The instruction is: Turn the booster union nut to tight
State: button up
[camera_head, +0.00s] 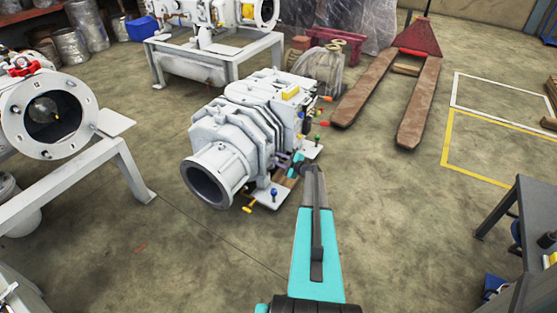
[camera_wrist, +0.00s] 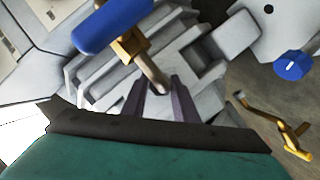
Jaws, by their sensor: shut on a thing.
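The white ribbed booster pump (camera_head: 245,125) stands on the floor in the middle of the head view. My gripper (camera_head: 302,168) reaches its near right side, low down. In the wrist view a brass fitting (camera_wrist: 131,46) with a blue handle (camera_wrist: 112,20) sits in front of the ribbed housing. A grey metal stem (camera_wrist: 153,76) runs from the fitting down between the two dark fingers of my gripper (camera_wrist: 159,84). The fingers are shut on this stem, though their inner contact is hard to see. I cannot make out the union nut as a separate part.
A blue knob (camera_wrist: 292,65) and a yellow lever (camera_wrist: 275,122) are on the wrist view's right. White stands (camera_head: 130,170) are at left, a pallet truck (camera_head: 385,85) behind, and a dark bench (camera_head: 535,220) at right. The floor between the pump and bench is open.

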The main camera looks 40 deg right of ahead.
jog(key=o, duration=1.1)
jog(key=shift+c, duration=0.2)
jog(key=shift+s, duration=0.1)
jog(key=p+v, duration=0.1)
jog(key=v, duration=1.2)
jog(key=shift+s+p, duration=0.3)
jog(key=shift+p, duration=0.05)
jog(key=shift+a+r, duration=0.1)
